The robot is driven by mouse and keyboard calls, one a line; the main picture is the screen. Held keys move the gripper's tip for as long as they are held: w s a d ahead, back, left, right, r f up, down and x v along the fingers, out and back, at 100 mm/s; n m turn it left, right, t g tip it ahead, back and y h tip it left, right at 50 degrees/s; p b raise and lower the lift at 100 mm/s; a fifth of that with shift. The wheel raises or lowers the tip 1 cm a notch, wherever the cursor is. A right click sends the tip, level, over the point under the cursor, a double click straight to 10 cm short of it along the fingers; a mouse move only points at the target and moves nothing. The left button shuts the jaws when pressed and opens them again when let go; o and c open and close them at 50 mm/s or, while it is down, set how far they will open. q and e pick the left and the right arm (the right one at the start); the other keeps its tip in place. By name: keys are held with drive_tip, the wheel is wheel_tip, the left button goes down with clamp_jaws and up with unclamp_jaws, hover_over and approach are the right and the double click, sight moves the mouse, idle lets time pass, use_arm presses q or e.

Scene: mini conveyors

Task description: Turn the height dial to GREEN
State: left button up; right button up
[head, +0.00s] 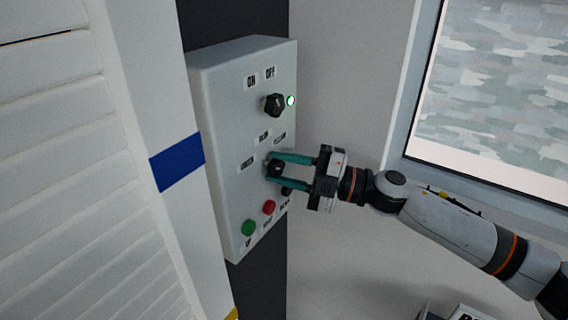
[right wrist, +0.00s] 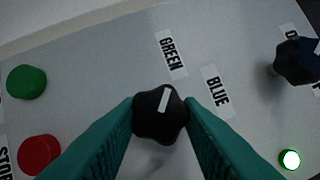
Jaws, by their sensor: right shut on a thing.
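The height dial (head: 276,168) is a black knob on the grey control panel (head: 225,110), with labels around it. In the right wrist view the dial (right wrist: 159,114) has a white pointer mark that points up, toward the GREEN label (right wrist: 170,54). The BLUE label (right wrist: 216,90) is to the right of that. My right gripper (head: 271,171) comes from the right, its two teal fingers on either side of the dial and shut on it. The fingers also show in the right wrist view (right wrist: 160,125). My left gripper is not in view.
Above the dial is a black ON/OFF knob (head: 273,105) with a lit lamp (head: 291,101) beside it. Below are a green button (head: 248,228), a red button (head: 269,207) and a black one (head: 287,191). A white slatted surface (head: 60,150) stands at the left.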

drive_tip(key=shift+n, duration=0.7)
drive_tip(key=shift+h+p, duration=0.3)
drive_tip(key=o, duration=1)
drive_tip(key=shift+c, duration=0.2)
drive_tip(key=r+b+v, duration=0.1)
drive_tip(key=b+v, duration=0.3)
drive_tip(key=v, duration=0.8)
drive_tip(key=shift+f+b, duration=0.4)
drive_tip(key=shift+f, duration=0.1)
